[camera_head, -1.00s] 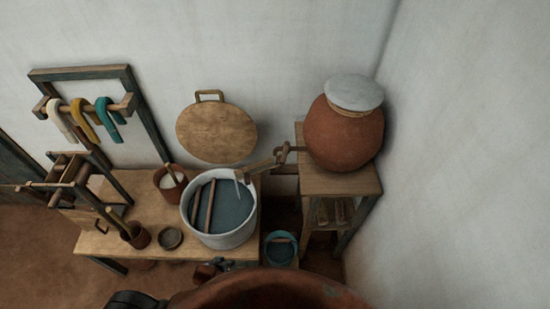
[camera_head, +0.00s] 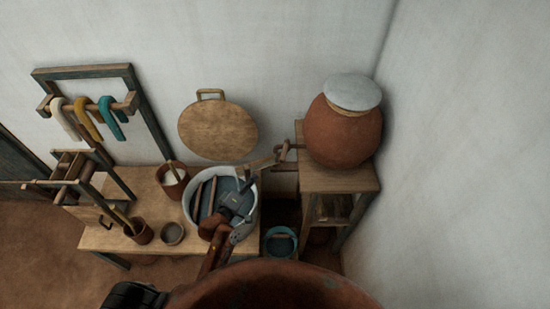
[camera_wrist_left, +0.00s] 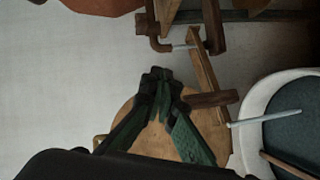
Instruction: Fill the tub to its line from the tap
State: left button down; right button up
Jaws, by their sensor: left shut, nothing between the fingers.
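The white-rimmed tub (camera_head: 187,205) stands on the low bench with dark blue water in it and wooden sticks across it; I cannot make out its line. The tap's wooden spout (camera_head: 264,162) reaches from the clay jar (camera_head: 342,137) toward the tub. In the wrist view a thin pale stream (camera_wrist_left: 265,118) runs from the spout's end into the tub.
The jar stands on a wooden stand (camera_head: 350,180). A blue bucket (camera_head: 279,242) is below, right of the bench (camera_head: 110,238). A round wooden lid (camera_head: 217,132) leans on the wall. Small pots (camera_head: 172,233) stand left of the tub. Coloured skeins (camera_head: 88,117) hang from a rack.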

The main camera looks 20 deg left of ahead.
aim_at(281, 160)
pick_arm(q)
jog(key=w+d+r+n+t+p, duration=0.1)
jog(key=w+d, duration=0.4)
jog(key=w, duration=0.6)
jog(key=shift+w+d+r+n+p, duration=0.2)
jog(key=shift+w+d+n+p, duration=0.2)
jog(key=shift+p, duration=0.15)
jog(key=shift+s+d, duration=0.1)
jog(key=shift+s+d+r+p, duration=0.15)
jog(key=shift+d+p, duration=0.8)
jog(key=shift+d, duration=0.3)
